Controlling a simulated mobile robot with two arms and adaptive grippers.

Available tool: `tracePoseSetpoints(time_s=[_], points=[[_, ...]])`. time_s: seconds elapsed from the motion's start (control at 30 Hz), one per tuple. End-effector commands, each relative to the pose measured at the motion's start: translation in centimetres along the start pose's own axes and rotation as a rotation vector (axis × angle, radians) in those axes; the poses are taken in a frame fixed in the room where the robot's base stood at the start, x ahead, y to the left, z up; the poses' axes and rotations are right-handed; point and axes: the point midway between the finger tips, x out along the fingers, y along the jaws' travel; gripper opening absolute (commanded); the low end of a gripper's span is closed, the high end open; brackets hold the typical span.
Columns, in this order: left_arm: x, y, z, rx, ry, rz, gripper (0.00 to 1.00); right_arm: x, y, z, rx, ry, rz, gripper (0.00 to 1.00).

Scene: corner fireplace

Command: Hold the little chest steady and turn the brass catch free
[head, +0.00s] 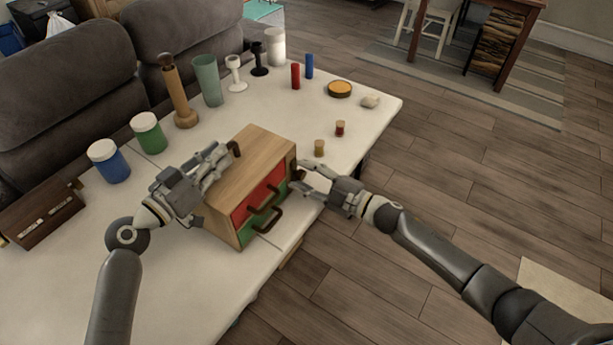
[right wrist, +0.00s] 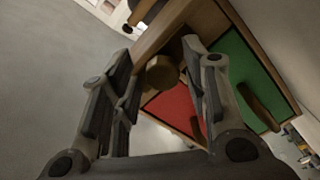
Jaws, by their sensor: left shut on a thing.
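The little chest (head: 262,148) is a wooden box with red and green drawer fronts and dark handles, standing on the white table. My left gripper (head: 225,157) is shut on the chest at its left side; its exact contact is partly hidden. My right gripper (head: 302,174) is at the chest's right end. In the right wrist view my right gripper (right wrist: 158,65) is open, its fingers apart on either side of the round brownish brass catch (right wrist: 162,73). I cannot tell whether either finger touches it. The chest's red front (right wrist: 172,108) shows behind.
Blue (head: 109,162) and green (head: 148,134) jars, a wooden mill (head: 180,98), a green cup (head: 208,82) and several small items stand along the table (head: 345,110). A dark brown box (head: 42,215) is at the left. Small corked jars (head: 319,148) stand right of the chest.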

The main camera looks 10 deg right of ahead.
Motion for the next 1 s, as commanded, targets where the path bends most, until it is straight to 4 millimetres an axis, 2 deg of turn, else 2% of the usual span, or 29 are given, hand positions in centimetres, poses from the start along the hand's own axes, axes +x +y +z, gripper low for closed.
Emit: tracePoseSetpoints(time_s=[0.03,0.37,0.47,0.8,1.0], points=[[-0.1,0.0,0.7,-0.002,-0.013,0.0,0.0,0.0,-0.1,0.0,0.0,0.0,-0.001,0.47],[-0.1,0.0,0.7,-0.002,-0.013,0.001,0.0,-0.5,-0.2,0.1,0.0,-0.003,-0.003,0.47],[-0.1,0.0,0.7,-0.002,-0.013,0.001,0.0,-1.7,-0.2,0.2,-0.001,-0.004,-0.003,0.47],[-0.1,0.0,0.7,-0.003,-0.013,0.001,0.0,-8.8,-0.2,0.1,-0.001,-0.004,-0.004,0.47],[-0.1,0.0,0.7,-0.003,-0.013,0.001,0.0,-11.4,-0.2,0.0,0.0,-0.001,-0.002,0.47]])
